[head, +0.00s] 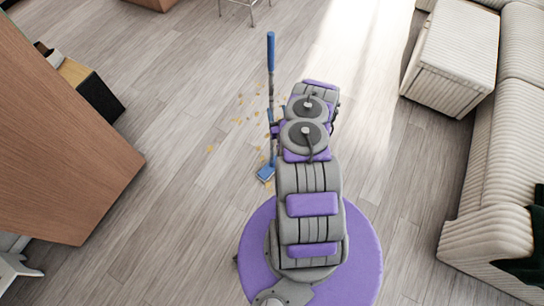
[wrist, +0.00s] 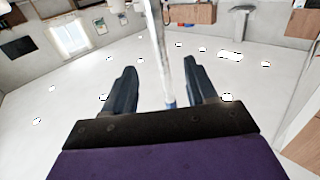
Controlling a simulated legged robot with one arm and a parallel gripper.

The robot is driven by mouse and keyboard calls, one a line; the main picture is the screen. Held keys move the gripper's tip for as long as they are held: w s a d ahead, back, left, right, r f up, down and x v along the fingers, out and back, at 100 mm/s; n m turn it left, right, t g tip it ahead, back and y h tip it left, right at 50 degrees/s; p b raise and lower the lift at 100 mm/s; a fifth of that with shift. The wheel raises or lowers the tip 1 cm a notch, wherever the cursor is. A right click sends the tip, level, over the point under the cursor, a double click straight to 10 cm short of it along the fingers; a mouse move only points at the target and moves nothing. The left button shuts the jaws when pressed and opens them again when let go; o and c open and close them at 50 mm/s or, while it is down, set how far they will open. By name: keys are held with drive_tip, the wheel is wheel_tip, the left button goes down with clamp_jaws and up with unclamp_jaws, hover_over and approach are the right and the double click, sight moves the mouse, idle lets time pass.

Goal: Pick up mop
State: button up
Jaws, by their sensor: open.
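The mop stands upright on the wood floor in the head view, with a blue handle grip (head: 270,50) at the top and a flat blue head (head: 265,173) on the floor. Its thin shaft passes just left of my arm's far end. In the wrist view, the pale mop shaft (wrist: 158,45) with a blue section low down runs between the two dark fingers of my gripper (wrist: 161,65). The fingers are open, with a visible gap on each side of the shaft. In the head view my gripper is mostly hidden by my arm.
Small yellow bits (head: 237,119) lie scattered on the floor around the mop. A brown wooden cabinet or counter (head: 60,140) is at left, with a dark box (head: 100,97) behind it. A cream ottoman (head: 455,55) and sofa (head: 500,160) are at right.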

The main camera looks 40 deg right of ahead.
sight(271, 95)
drive_tip(key=b+x, duration=0.4)
drive_tip(key=b, duration=0.1)
drive_tip(key=b+x, duration=0.2)
drive_tip(key=shift+w+a+r+b, duration=0.1)
drive_tip(key=shift+w+a+b, duration=0.05)
drive_tip(key=shift+w+b, duration=0.3)
drive_tip(key=shift+w+d, duration=0.4)
drive_tip(key=shift+w, duration=0.05)
drive_tip(key=shift+w+d, duration=0.3)
drive_tip(key=shift+d, duration=0.1)
drive_tip(key=x, duration=0.3)
drive_tip(key=shift+w+f, duration=0.35)
drive_tip(key=shift+w, duration=0.05)
drive_tip(key=shift+w+d+r, duration=0.1)
drive_tip(key=shift+w, duration=0.2)
drive_tip(key=shift+d, duration=0.1)
drive_tip(key=shift+c, duration=0.4)
